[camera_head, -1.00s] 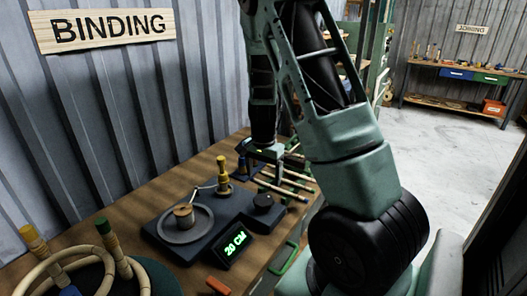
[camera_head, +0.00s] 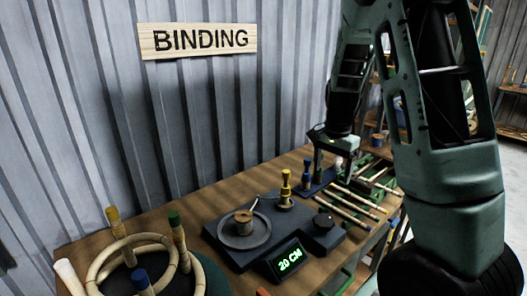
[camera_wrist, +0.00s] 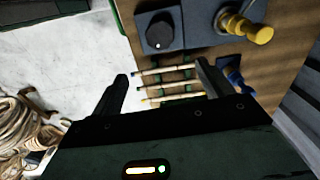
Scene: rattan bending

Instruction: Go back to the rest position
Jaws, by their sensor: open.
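My gripper (camera_wrist: 163,87) is open and empty in the wrist view, its two dark fingers spread wide. Beyond the fingers, several short rattan sticks (camera_wrist: 170,85) lie side by side near the bench edge, apart from the fingers as far as I can tell. In the head view my arm runs down the right side, and my gripper (camera_head: 335,150) hangs above the back part of the bench. The rattan sticks (camera_head: 345,208) lie in front of it. The fingertips are small in that view.
The wooden bench (camera_head: 190,218) carries a dark winding device (camera_head: 240,236) with a "20 CM" display (camera_head: 290,260), a yellow-topped post (camera_head: 286,188) and a blue one (camera_head: 307,176). Rattan rings (camera_head: 130,262) stand at front left. A corrugated wall closes the back. Coiled rattan (camera_wrist: 28,130) lies below.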

